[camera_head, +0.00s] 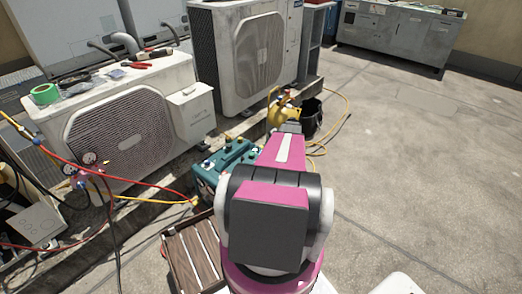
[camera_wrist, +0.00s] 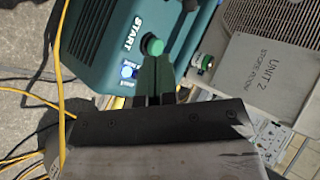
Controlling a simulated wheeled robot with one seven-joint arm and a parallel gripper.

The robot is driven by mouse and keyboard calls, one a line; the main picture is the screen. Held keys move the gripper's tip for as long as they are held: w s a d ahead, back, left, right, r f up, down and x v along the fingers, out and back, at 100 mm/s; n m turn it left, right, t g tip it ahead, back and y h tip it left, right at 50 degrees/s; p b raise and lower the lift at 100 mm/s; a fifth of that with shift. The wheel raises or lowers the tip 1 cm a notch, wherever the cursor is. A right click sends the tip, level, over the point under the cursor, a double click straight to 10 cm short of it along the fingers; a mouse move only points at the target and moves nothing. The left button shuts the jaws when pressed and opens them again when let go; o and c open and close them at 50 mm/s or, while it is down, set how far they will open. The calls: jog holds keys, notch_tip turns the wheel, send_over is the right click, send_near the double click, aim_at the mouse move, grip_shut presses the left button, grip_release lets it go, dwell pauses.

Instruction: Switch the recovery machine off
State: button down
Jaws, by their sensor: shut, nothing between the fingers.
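The recovery machine is a teal box (camera_head: 207,172) on the ground left of my arm in the head view, partly hidden by the arm. In the head view my arm hides the gripper.
A condenser (camera_head: 125,130) with tools on top stands behind the machine, and a second condenser (camera_head: 250,60) stands further back. Red and yellow hoses (camera_head: 110,182) run to the machine's left. A yellow cylinder (camera_head: 284,112) and black bucket (camera_head: 311,118) stand beyond. Open floor lies right.

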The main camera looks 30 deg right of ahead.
jog(key=x, duration=0.8)
jog(key=a, duration=0.3)
jog(key=shift+w+a, duration=0.15)
jog(key=shift+w, duration=0.2)
jog(key=shift+w+a, duration=0.2)
jog(key=shift+a, duration=0.4)
jog(key=shift+a+r, duration=0.1)
jog(key=shift+r, duration=0.05)
